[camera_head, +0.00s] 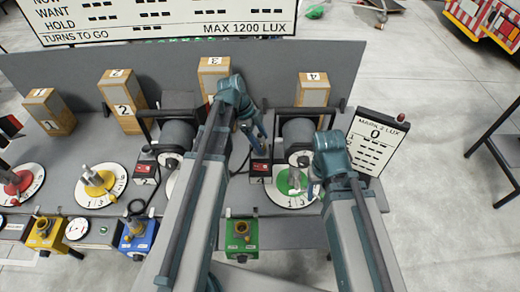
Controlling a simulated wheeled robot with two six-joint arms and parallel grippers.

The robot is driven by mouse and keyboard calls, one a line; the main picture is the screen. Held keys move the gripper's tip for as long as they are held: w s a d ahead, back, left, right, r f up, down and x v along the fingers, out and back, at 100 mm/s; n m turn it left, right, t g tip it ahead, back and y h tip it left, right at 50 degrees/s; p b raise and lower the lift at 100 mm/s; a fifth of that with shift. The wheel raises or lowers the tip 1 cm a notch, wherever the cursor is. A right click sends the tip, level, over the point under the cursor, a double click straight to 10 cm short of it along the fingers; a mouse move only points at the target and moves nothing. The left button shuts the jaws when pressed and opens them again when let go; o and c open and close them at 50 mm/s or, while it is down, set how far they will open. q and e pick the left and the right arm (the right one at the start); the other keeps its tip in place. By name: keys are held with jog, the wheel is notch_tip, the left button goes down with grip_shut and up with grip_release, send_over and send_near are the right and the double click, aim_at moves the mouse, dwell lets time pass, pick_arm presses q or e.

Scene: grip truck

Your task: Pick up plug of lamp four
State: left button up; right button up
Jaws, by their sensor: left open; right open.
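A wooden block marked 4 (313,90) stands at the back right. In front of it is a dark grey cylindrical lamp (298,136) in a black frame. Left of that lamp, a small black box with a red and white front (260,168) is marked 4. A dark piece rises from its top, but I cannot tell clearly whether it is the plug. My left gripper (256,132) is open just above this box, pointing down. My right gripper (317,188) is open beside a green-based knob (291,181) on a white dial; its fingers are partly hidden.
A second grey lamp (177,132) stands left. Blocks 1 (50,111), 2 (124,101) and 3 (212,75) line the back. Yellow (45,234), blue (138,237) and green (241,238) socket boxes sit in front. A sign (375,142) stands right.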

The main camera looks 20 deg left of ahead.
pick_arm(q)
grip_shut()
dwell(0.3)
jog(key=shift+r, duration=0.15)
